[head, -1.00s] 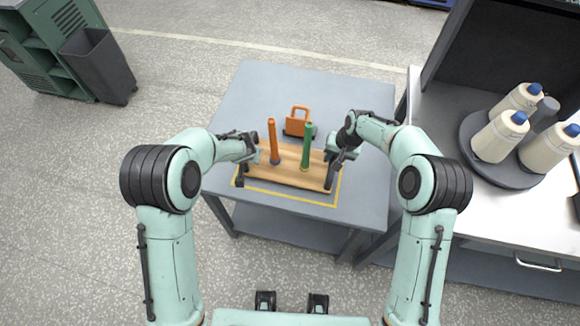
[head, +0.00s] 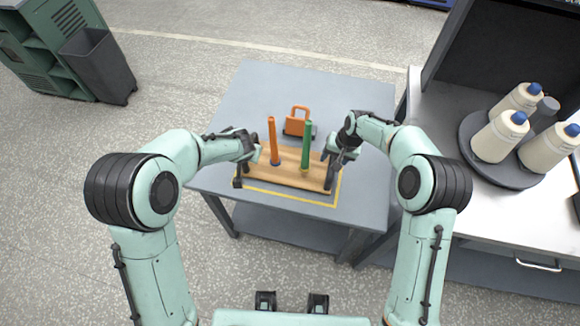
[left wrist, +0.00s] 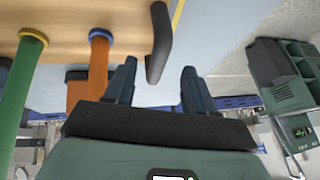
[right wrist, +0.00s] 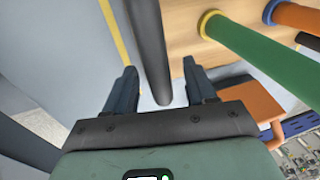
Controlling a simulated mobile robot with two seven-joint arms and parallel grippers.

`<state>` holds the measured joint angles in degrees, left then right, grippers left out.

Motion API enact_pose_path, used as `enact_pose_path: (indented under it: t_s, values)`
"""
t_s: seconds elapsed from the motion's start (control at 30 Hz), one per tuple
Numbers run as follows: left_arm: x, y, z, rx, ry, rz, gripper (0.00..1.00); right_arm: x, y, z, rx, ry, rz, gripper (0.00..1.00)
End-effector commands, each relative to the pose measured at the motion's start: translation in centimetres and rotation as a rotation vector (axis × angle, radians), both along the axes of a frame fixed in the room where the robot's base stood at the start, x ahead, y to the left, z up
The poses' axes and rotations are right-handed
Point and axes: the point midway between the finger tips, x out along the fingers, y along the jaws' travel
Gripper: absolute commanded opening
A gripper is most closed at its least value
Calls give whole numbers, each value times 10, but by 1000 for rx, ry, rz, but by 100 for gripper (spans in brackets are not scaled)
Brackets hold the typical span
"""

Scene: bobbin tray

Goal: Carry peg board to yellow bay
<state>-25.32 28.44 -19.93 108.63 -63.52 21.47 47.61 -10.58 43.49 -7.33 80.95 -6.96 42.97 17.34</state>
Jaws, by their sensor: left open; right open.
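The peg board (head: 290,178) is a wooden plank lying on the grey table, with an upright orange peg (head: 273,142) and green peg (head: 306,146). A dark handle stands at each end. The yellow bay is a yellow outline (head: 290,198) on the table; its front and right lines show around the board, its back is hidden. My left gripper (left wrist: 158,88) is open at the left handle (left wrist: 160,42), which shows between and beyond its fingers. My right gripper (right wrist: 160,85) is open, with the right handle (right wrist: 150,50) between its fingers. Contact cannot be told.
An orange object with a loop handle (head: 298,122) stands behind the board. The table (head: 250,90) is clear toward the back. A workbench with thread cones (head: 500,135) on a round dark tray is at the right. A dark bin (head: 100,65) stands far left.

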Motion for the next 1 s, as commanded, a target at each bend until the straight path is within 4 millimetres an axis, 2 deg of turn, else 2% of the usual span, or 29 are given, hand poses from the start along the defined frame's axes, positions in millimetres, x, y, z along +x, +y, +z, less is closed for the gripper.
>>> enact_pose_path:
  t_s: [0.03,0.2,0.47,0.57,1.0]
  values:
    - [-5,-2,11,-3,-3,-1,55,0,0,0,0,0,0,55]
    - [-20,-5,39,-1,-3,-1,55,0,0,0,0,0,0,55]
    - [-31,-7,56,1,1,-1,55,0,-1,4,0,-1,0,55]
    - [-31,-7,57,2,1,-1,55,-1,-3,15,0,-3,-1,55]
    - [-31,-7,57,1,1,-1,55,-10,-19,100,0,-3,-1,55]
